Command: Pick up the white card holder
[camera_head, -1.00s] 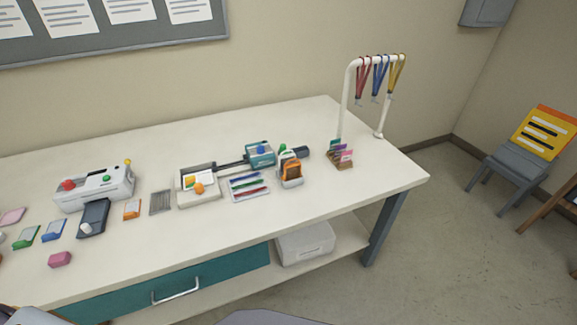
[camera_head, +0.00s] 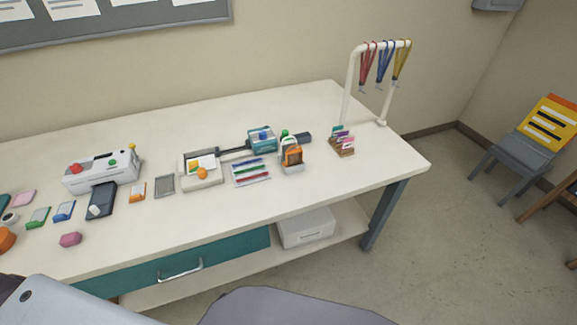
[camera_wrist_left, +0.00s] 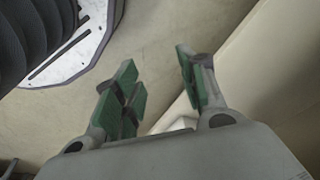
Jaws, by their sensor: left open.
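A small white holder (camera_head: 292,169) stands on the table, right of the middle, in the head view. An orange and dark item stands upright in it, and a green knob shows just behind. I cannot tell for sure that this is the card holder. My left gripper (camera_wrist_left: 155,75) shows in the left wrist view with its green-padded fingers spread and nothing between them. It is over the floor beside a pale surface, apart from the table-top objects. My right gripper is in neither view.
The white table (camera_head: 230,213) carries a laminator-like machine (camera_head: 102,177), a tray of coloured pens (camera_head: 250,173) and a brown card rack (camera_head: 342,147). Lanyards (camera_head: 384,62) hang from a white stand at the right. The table's front right is clear. A white box (camera_head: 305,227) sits on the lower shelf.

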